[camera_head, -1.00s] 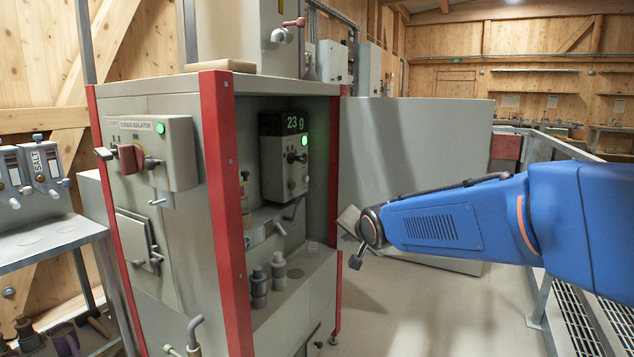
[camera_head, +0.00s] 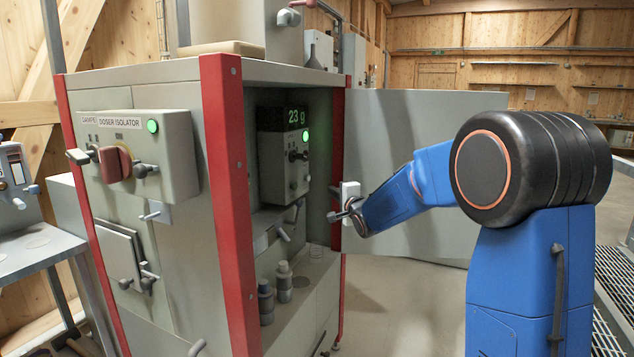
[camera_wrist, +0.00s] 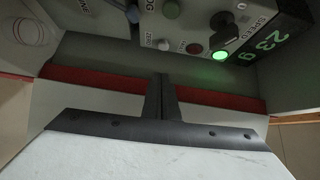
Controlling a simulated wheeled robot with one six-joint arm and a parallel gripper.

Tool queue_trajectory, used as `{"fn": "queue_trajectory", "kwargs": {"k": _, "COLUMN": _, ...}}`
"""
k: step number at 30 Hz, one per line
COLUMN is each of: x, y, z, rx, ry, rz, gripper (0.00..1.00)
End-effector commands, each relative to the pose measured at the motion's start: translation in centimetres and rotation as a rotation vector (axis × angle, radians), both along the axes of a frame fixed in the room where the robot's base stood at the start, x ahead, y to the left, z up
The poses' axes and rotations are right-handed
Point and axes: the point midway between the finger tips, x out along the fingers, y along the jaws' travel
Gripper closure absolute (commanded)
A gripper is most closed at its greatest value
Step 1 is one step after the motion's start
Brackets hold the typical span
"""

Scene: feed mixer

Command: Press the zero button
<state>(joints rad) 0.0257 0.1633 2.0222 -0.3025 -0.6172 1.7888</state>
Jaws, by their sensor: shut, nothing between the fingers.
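The control box (camera_head: 284,165) with the lit "23 g" display (camera_head: 285,117) hangs inside the open red-framed cabinet. In the wrist view, its panel is seen at a tilt at the top. The zero button (camera_wrist: 164,45) is a small pale round button beside its "ZERO" label. A red button (camera_wrist: 193,48), a lit green lamp (camera_wrist: 221,56) and the black speed knob (camera_wrist: 222,24) sit to its right. My gripper (camera_head: 333,215) is at the right side of the cabinet opening, right of and below the box. Its fingers (camera_wrist: 162,80) are shut and empty, apart from the panel.
A red post (camera_head: 230,200) stands at the front of the opening, left of the box. Grey bottles (camera_head: 275,290) stand on the cabinet's lower ledge. A large grey panel (camera_head: 410,120) extends behind my arm. The doser isolator box (camera_head: 137,155) is on the cabinet's left face.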

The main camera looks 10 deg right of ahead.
Motion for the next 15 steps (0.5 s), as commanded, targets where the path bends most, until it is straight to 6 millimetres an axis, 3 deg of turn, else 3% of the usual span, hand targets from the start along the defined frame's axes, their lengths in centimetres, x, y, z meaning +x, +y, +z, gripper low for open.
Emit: {"fn": "queue_trajectory", "kwargs": {"k": 15, "x": 0.78, "y": 0.21, "z": -0.03, "rx": 0.032, "ry": -0.015, "rz": 0.009, "gripper": 1.00}}
